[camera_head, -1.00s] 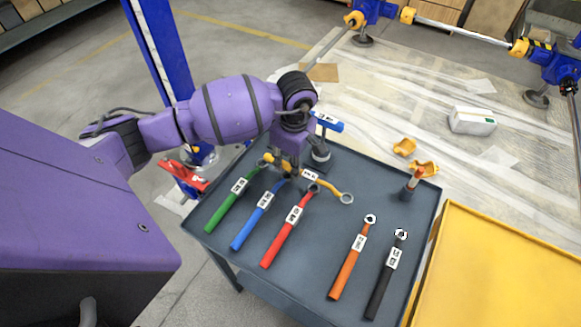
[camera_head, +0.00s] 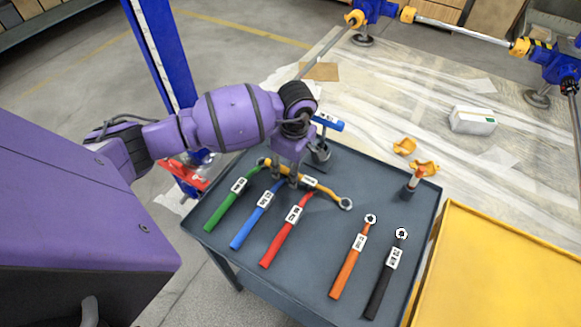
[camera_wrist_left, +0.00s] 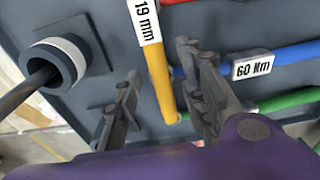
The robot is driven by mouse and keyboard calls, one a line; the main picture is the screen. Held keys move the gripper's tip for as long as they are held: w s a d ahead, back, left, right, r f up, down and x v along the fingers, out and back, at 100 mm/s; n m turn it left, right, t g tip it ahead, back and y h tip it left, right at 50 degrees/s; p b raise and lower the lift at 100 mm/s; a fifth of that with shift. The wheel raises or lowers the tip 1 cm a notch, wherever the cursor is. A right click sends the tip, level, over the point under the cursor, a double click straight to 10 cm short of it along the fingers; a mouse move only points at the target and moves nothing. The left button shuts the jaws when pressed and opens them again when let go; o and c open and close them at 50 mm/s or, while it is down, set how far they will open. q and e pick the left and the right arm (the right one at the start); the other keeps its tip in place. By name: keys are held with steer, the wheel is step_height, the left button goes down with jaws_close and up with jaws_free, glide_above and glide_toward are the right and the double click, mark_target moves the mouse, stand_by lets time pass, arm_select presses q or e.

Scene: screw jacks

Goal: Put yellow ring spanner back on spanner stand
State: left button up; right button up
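The yellow ring spanner (camera_head: 326,190), labelled 19 mm, lies slantwise over the heads of the coloured wrenches on the grey bench top. It also shows in the left wrist view (camera_wrist_left: 156,70). In the left wrist view, the fingers (camera_wrist_left: 160,75) stand apart on both sides of the spanner, with gaps visible. A round holder (camera_head: 319,152) stands behind, with a blue-handled tool (camera_head: 328,122) above it. A short post (camera_head: 410,188) stands at the right rear; I cannot tell which is the spanner stand. My right gripper is not in view.
Green (camera_head: 228,205), blue (camera_head: 255,220), red (camera_head: 285,235), orange (camera_head: 347,265) and black (camera_head: 385,280) wrenches lie on the bench (camera_head: 320,232). A yellow surface (camera_head: 500,270) adjoins on the right. The bench is clear between the red and orange wrenches.

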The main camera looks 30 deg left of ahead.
arm_select(q)
step_height(320, 180, up, 12)
steer(key=shift+d+r, duration=0.2)
steer(key=shift+d, duration=0.2)
